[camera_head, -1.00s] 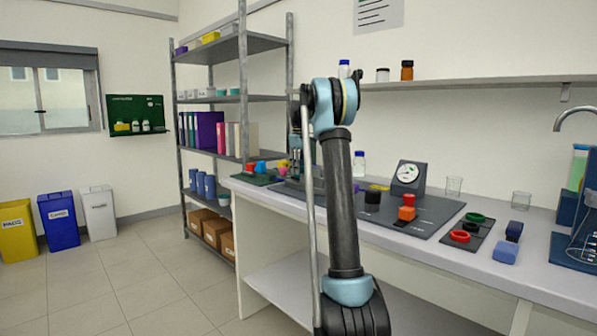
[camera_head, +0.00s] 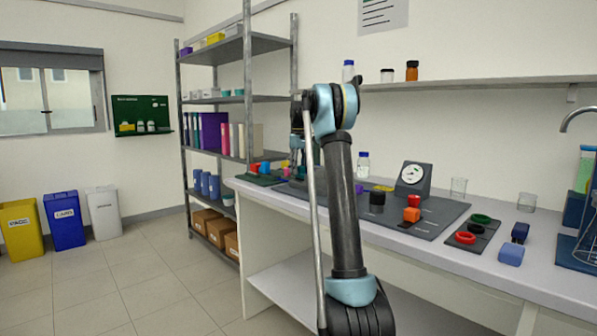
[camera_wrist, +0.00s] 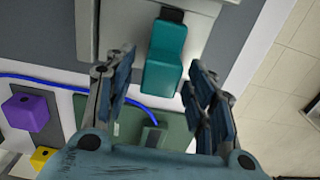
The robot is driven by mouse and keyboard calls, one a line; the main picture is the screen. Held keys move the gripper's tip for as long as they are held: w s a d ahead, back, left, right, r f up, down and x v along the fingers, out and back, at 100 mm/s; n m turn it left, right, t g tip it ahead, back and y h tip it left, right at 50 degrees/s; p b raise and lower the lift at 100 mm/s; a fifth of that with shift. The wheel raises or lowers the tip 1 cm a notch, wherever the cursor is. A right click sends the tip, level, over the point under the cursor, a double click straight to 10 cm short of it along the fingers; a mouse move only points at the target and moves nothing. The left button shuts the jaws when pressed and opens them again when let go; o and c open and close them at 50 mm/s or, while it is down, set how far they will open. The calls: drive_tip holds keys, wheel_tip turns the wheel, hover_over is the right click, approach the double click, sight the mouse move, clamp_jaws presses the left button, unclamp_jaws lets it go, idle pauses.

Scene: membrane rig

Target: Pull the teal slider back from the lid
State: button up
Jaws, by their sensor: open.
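The teal slider (camera_wrist: 167,58) shows in the wrist view, a stepped block lying on a light grey housing (camera_wrist: 115,28). A black piece (camera_wrist: 172,14) adjoins its far end. My gripper (camera_wrist: 160,64) is open, with one finger to the left and one to the right of the slider's near part. Gaps show between both fingers and the slider, and nothing is held. I cannot tell the fingers' height relative to it. I cannot make out which part is the lid.
In the wrist view, a blue cable (camera_wrist: 62,84), a purple block (camera_wrist: 26,111) and a yellow block (camera_wrist: 42,157) lie left, and a green plate (camera_wrist: 175,125) lies below the slider. The bench edge is at right. The head view shows a gauge (camera_head: 411,178) on the bench.

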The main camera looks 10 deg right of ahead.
sight(300, 166)
wheel_tip(300, 166, up, 12)
idle(0.6)
drive_tip(key=shift+f, duration=0.1)
drive_tip(key=s+f+m+t, duration=0.1)
drive_tip(key=s+f+m, duration=0.15)
drive_tip(key=s, duration=1.25)
drive_tip(key=s+f+m, duration=0.1)
drive_tip(key=s+f, duration=0.3)
drive_tip(key=s, duration=1.2)
drive_tip(key=s+d+f+m+t, duration=0.1)
drive_tip(key=s+f+m, duration=0.2)
drive_tip(key=s+f, duration=2.5)
drive_tip(key=shift+d+f, duration=0.15)
drive_tip(key=shift+f, duration=0.4)
